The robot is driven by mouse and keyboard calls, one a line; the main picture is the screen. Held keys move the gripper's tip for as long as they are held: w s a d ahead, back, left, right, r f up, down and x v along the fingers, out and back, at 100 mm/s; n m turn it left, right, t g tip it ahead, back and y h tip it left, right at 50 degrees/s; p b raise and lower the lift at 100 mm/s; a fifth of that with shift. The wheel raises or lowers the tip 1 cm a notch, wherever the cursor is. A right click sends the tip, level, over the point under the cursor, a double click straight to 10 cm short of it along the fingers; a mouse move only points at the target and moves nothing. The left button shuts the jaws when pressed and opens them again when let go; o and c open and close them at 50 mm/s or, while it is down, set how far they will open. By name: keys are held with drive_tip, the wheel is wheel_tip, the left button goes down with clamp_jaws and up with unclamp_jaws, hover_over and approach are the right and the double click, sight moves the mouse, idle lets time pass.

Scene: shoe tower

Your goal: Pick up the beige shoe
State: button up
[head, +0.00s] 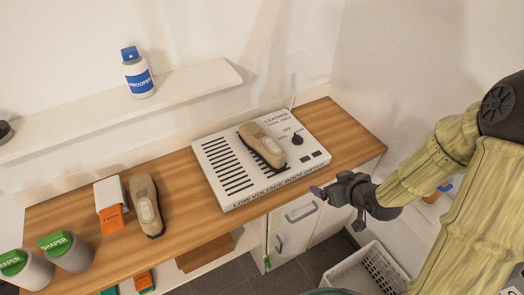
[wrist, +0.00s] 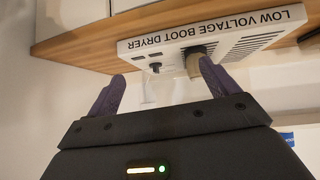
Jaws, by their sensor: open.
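One beige shoe (head: 262,144) lies on the white boot dryer (head: 228,196), on top of its panel. A second beige shoe (head: 146,204) stands on the wooden counter to the left. My gripper (head: 337,207) is open and empty, in front of the counter's edge, to the right of and lower than the dryer. In the wrist view, the purple fingers (wrist: 160,85) are spread apart, with the dryer (wrist: 262,30) beyond them. The end of the dryer's shoe (wrist: 194,65) shows there, partly hidden by the right finger.
A white and orange box (head: 110,205) and green-lidded shaper jars (head: 70,252) stand on the wooden counter (head: 185,245). A proofer bottle (head: 138,75) is on the shelf (head: 190,90) above. A white basket (head: 365,270) is on the floor below.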

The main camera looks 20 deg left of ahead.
sight(282, 163)
drive_tip(key=a+n+y+b, duration=0.1)
drive_tip(key=a+n+y, duration=0.1)
drive_tip(key=a+y, duration=0.3)
drive_tip(key=shift+s+a+f+t, duration=0.2)
drive_tip(key=shift+a+f+t, duration=0.15)
drive_tip(key=shift+a, duration=0.6)
drive_tip(key=x, duration=1.2)
drive_tip(key=shift+w+f+p, duration=0.1)
drive_tip(key=shift+f+p, duration=0.05)
drive_tip(key=shift+p, duration=0.25)
drive_tip(key=shift+a, duration=0.1)
drive_tip(key=shift+p+x, duration=0.6)
drive_tip(key=shift+x, duration=2)
drive_tip(key=shift+w, duration=0.1)
